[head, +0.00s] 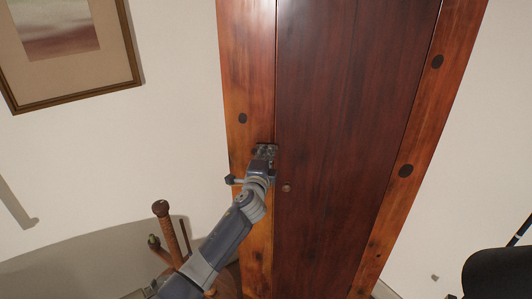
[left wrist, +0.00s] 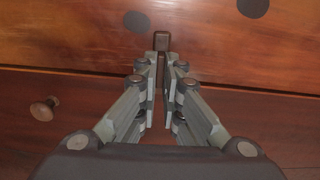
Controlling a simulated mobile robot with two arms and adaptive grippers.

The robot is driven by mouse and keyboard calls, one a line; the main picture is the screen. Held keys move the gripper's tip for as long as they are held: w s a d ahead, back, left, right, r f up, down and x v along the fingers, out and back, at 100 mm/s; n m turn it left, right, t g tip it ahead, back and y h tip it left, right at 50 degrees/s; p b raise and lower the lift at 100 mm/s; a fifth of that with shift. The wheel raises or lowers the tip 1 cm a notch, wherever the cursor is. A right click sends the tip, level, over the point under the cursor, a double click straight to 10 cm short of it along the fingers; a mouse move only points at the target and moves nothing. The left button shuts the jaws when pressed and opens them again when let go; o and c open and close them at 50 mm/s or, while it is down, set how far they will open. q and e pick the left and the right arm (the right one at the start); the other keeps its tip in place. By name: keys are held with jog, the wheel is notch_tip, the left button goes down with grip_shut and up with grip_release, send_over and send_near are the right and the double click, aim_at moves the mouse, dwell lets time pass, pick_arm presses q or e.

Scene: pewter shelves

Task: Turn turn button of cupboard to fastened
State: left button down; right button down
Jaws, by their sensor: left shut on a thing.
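The cupboard's dark red-brown door (head: 340,110) is set in a lighter orange wood frame (head: 248,60) and looks closed. A small round knob (head: 286,188) is on the door near its left edge; it also shows in the left wrist view (left wrist: 43,108). My left gripper (head: 265,152) is at the seam between frame and door. In the left wrist view its fingers (left wrist: 164,85) are shut on the small brown turn button (left wrist: 161,42). The button's visible end lies over the frame side; its rest runs toward the seam between the fingers and is partly hidden. My right gripper is not in view.
A wooden piece with upright posts (head: 162,210) stands at lower left, close to my left arm. A framed picture (head: 120,88) hangs on the pale wall. A black rounded object (head: 500,275) is at lower right. The space before the door's right side looks clear.

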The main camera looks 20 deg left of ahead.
pick_arm(q)
jog(key=shift+f+m, duration=0.1)
jog(key=shift+m, duration=0.2)
dwell(0.4)
jog(key=c, duration=1.8)
grip_release()
jog(key=shift+o, duration=0.2)
jog(key=shift+s, duration=0.1)
jog(key=s+d, duration=0.1)
jog(key=s, duration=1)
jog(key=shift+s+d, duration=0.25)
jog(key=shift+s, duration=0.1)
